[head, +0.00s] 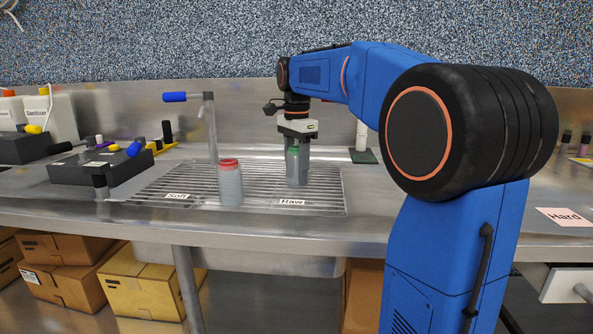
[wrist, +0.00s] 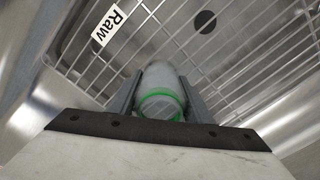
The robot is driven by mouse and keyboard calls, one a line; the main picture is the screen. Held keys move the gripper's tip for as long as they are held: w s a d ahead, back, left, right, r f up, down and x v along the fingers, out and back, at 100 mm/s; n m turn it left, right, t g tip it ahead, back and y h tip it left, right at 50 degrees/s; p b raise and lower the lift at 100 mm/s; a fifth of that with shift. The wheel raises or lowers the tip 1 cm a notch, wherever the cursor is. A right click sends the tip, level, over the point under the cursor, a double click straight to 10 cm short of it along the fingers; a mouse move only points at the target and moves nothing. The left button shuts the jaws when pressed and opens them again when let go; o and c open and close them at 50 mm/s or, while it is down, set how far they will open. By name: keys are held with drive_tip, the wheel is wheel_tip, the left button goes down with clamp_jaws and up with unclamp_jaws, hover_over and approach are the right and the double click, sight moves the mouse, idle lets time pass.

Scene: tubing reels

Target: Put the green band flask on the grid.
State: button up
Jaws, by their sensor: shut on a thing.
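The green band flask (wrist: 161,80) is grey with a green ring at its neck. My gripper (head: 297,150) points down and is shut around its upper part, with one finger on each side in the wrist view. In the head view the flask is mostly hidden by the fingers, with a little green (head: 292,150) showing. The wire grid (head: 262,186) spans the sink, and the flask is over its right part, behind the "Raw" label (head: 291,202). I cannot tell whether its base touches the wires.
A tap (head: 210,125) rises behind the grid. Dark boxes with coloured knobs (head: 100,168) stand at left. A white tube on a dark base (head: 362,140) is at right.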

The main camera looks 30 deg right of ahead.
sight(297, 146)
drive_tip(key=shift+f, duration=0.1)
drive_tip(key=o, duration=1.1)
wheel_tip(297, 146, up, 12)
drive_tip(key=shift+r, duration=0.15)
